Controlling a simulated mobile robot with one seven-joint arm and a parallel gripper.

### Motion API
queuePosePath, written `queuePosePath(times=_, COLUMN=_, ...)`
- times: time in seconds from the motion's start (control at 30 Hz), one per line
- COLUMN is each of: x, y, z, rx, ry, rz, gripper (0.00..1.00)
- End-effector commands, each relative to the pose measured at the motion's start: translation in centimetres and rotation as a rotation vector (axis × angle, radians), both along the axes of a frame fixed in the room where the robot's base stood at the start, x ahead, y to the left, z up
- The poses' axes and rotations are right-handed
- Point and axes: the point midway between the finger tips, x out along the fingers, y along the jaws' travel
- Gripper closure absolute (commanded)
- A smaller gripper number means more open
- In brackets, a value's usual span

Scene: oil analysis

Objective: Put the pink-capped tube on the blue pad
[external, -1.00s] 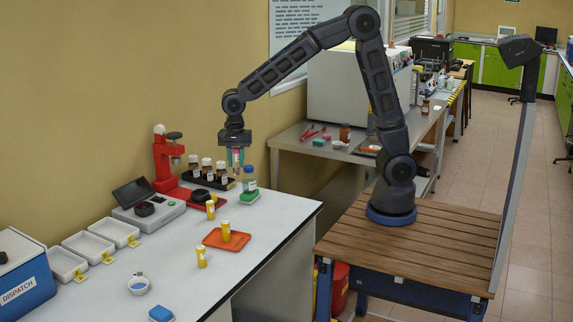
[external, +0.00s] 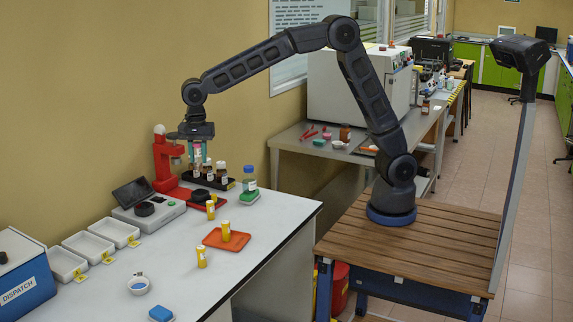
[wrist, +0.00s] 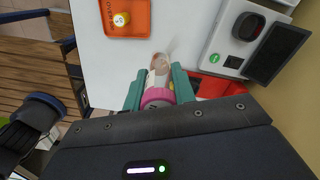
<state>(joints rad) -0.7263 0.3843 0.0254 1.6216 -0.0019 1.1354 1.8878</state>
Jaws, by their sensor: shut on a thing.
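My gripper (external: 197,150) is shut on the pink-capped tube (wrist: 157,97). In the wrist view, its green fingers (wrist: 158,90) stand on both sides of the pink cap, and the clear tube body points away from the camera. In the external view, the gripper is in the air above the back of the white bench, by the red stand and bottle rack; the tube is hard to make out there. The small blue pad (external: 160,314) lies at the bench's near end, far below and in front of the gripper. Nothing stands on it.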

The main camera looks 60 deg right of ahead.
Motion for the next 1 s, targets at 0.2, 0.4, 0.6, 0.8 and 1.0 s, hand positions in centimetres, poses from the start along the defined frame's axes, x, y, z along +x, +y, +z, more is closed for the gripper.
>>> queuePosePath(times=0.2, x=0.3, y=9.0, z=1.0, rx=0.002, ry=0.002, rz=0.027, gripper=0.95)
queuePosePath(times=0.4, x=-0.7, y=16.6, z=1.5, rx=0.002, ry=0.003, rz=0.047, gripper=0.95)
queuePosePath(times=0.6, x=-3.0, y=24.0, z=1.7, rx=0.001, ry=0.003, rz=0.072, gripper=0.95)
queuePosePath(times=0.8, x=-6.5, y=30.8, z=1.5, rx=0.000, ry=0.001, rz=0.095, gripper=0.95)
queuePosePath(times=1.0, x=-11.1, y=36.8, z=1.0, rx=-0.003, ry=-0.001, rz=0.122, gripper=0.95)
